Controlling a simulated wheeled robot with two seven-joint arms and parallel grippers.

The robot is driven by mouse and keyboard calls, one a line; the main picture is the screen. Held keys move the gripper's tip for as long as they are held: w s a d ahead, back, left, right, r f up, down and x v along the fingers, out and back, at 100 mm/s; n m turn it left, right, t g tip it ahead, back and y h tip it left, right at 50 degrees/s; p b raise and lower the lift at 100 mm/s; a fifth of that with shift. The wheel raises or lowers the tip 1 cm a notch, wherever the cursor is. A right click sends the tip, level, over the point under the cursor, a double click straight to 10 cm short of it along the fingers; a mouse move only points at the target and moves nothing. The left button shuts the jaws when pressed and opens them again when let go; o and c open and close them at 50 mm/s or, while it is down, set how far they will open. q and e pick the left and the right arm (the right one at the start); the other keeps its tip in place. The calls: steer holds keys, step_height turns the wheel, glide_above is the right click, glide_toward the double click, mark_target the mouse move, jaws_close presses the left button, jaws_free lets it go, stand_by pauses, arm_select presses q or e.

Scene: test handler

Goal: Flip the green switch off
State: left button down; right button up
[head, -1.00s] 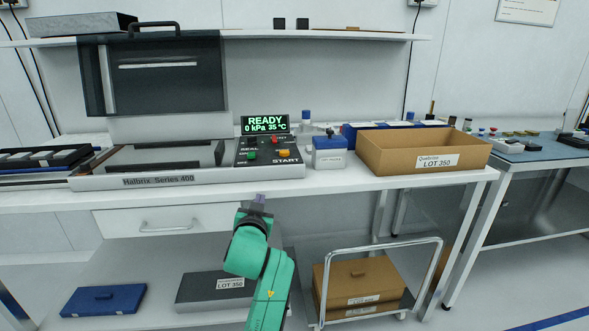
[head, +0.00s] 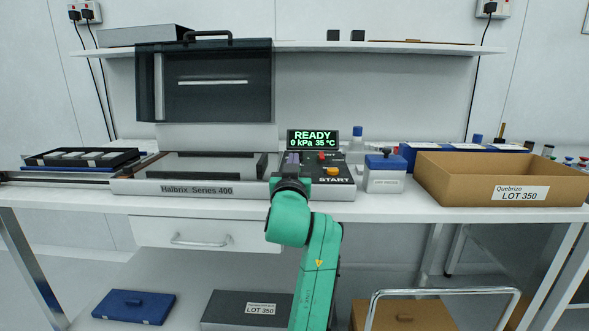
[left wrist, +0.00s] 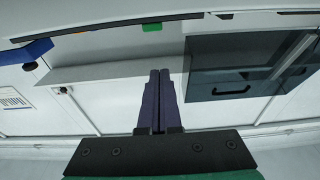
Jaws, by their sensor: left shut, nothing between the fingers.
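The control panel (head: 344,168) is on the right end of the Halbrix Series 400 machine (head: 160,187). The green switch is hidden behind my gripper in the head view. A green piece, likely this switch, shows at the top edge of the left wrist view (left wrist: 152,28), beyond my fingertips and apart from them in the picture. My left gripper (head: 293,158) is shut and empty, with its purple fingers in front of the panel's left part. Its fingers also show in the left wrist view (left wrist: 160,74). I cannot tell whether they touch the panel. My right gripper is not in view.
The orange START button (head: 332,171) and a red control (head: 321,155) are right of my fingers. The display (head: 312,139) reads READY. A blue-lidded container (head: 384,175) and a cardboard box (head: 440,188) stand to the right. The raised dark lid (head: 215,85) is at left.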

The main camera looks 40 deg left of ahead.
arm_select(q)
steer(key=x, duration=0.4)
step_height(320, 180, down, 3)
steer(key=shift+f+b, duration=0.1)
steer(key=shift+b, duration=0.3)
steer(key=shift+s+d+f, duration=0.15)
steer(key=shift+s+f, duration=0.05)
steer(key=shift+f, duration=0.2)
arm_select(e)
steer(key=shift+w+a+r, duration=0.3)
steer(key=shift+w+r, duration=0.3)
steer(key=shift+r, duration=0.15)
